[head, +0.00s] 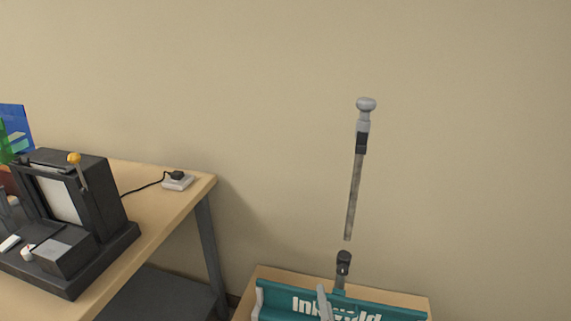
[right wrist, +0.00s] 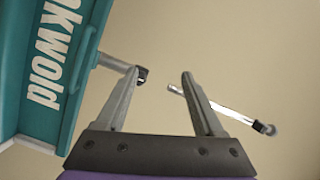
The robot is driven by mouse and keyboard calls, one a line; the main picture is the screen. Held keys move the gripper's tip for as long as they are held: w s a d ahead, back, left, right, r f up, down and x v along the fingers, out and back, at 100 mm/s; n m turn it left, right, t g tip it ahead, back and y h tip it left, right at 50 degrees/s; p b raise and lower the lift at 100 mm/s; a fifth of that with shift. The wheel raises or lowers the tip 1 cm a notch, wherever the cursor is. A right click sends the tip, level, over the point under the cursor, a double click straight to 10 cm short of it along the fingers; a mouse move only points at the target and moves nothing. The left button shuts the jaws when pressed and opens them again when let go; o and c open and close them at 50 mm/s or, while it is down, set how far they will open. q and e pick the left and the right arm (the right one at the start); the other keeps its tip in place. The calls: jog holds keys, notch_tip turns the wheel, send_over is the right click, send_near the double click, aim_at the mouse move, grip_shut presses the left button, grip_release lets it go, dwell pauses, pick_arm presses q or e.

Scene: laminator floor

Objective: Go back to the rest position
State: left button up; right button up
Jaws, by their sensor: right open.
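My right gripper (head: 324,303) shows in the head view as a grey finger at the bottom edge, in front of the teal machine (head: 270,303). In the right wrist view my right gripper (right wrist: 160,78) is open, its two grey fingers apart with nothing held between them. My left gripper is not in view.
The teal machine stands on a wooden surface (head: 420,301). A grey-knobbed rod (head: 354,190) shows above its black-topped post (head: 343,263), with a visible gap between them. At left, a black machine (head: 110,200) and a small plugged-in box (head: 177,182) stand on a wooden table (head: 150,207).

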jog(key=s+d+f+n+g, duration=0.25)
jog(key=s+n+g, duration=0.2)
jog(key=s, duration=0.35)
jog(key=s+d+f+n+g, duration=0.2)
jog(key=s+f+n+g, duration=0.25)
jog(key=s, duration=0.35)
jog(key=s+d+f+n+g, duration=0.25)
jog(key=s+n+g, duration=0.2)
jog(key=s, duration=0.35)
pick_arm(q)
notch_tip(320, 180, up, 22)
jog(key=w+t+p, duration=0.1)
jog(key=p, duration=1.8)
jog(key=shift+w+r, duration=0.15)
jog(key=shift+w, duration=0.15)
pick_arm(e)
notch_tip(320, 180, up, 23)
jog(key=w+t, duration=0.1)
jog(key=shift+w+d+f+n+t, duration=0.15)
jog(key=shift+w+d+n+t, duration=0.15)
jog(key=shift+w+n+t, duration=0.05)
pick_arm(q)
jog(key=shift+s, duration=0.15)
pick_arm(e)
jog(key=shift+s, duration=0.15)
